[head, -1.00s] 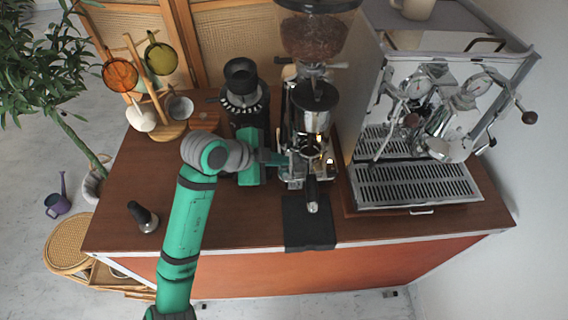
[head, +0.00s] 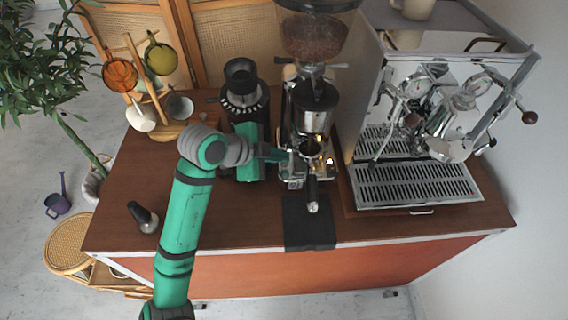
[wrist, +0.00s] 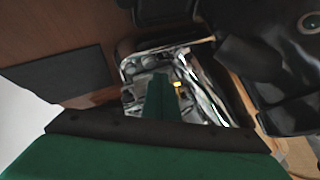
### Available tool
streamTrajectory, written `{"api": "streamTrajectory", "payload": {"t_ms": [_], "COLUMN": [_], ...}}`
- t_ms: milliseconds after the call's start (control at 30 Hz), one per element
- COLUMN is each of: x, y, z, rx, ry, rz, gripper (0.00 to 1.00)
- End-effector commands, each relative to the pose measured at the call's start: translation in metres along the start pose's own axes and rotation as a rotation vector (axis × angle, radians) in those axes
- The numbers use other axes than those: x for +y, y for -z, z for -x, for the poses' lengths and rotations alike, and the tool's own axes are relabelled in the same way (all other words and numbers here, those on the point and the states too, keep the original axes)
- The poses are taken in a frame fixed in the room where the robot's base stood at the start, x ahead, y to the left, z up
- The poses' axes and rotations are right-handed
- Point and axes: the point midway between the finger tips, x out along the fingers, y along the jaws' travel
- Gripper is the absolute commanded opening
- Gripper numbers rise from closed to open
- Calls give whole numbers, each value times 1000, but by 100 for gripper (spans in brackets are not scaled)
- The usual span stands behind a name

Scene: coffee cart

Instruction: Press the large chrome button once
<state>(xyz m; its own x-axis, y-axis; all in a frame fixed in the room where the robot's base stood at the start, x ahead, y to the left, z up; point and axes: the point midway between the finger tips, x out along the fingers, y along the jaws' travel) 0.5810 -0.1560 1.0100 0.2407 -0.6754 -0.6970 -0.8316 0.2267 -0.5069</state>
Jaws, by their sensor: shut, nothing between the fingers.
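The chrome grinder (head: 318,122) stands on the wooden counter, with a dark bean hopper (head: 314,36) on top. A portafilter with a dark handle (head: 311,190) sits at its front and points toward the counter edge. My gripper (head: 284,156) is at the grinder's left side, with its fingers shut and empty. In the wrist view the green fingers (wrist: 160,97) lie in front of the shiny chrome parts (wrist: 140,68). I cannot make out the large chrome button itself; the fingers cover part of this area. Whether the fingertips touch the chrome cannot be told.
A black mat (head: 309,224) lies before the grinder. The espresso machine (head: 419,184) stands right, a second, smaller grinder (head: 241,86) behind my gripper. A tamper (head: 142,216) and a cup stand (head: 170,131) are at left.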

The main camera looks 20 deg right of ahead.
Motion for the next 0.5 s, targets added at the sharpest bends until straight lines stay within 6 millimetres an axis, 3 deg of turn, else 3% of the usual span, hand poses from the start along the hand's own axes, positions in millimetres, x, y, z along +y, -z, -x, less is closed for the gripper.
{"api": "streamTrajectory", "payload": {"t_ms": [500], "x": [-15], "y": [15], "z": [21], "rx": [0], "ry": [1], "rz": [-2], "gripper": [0]}}
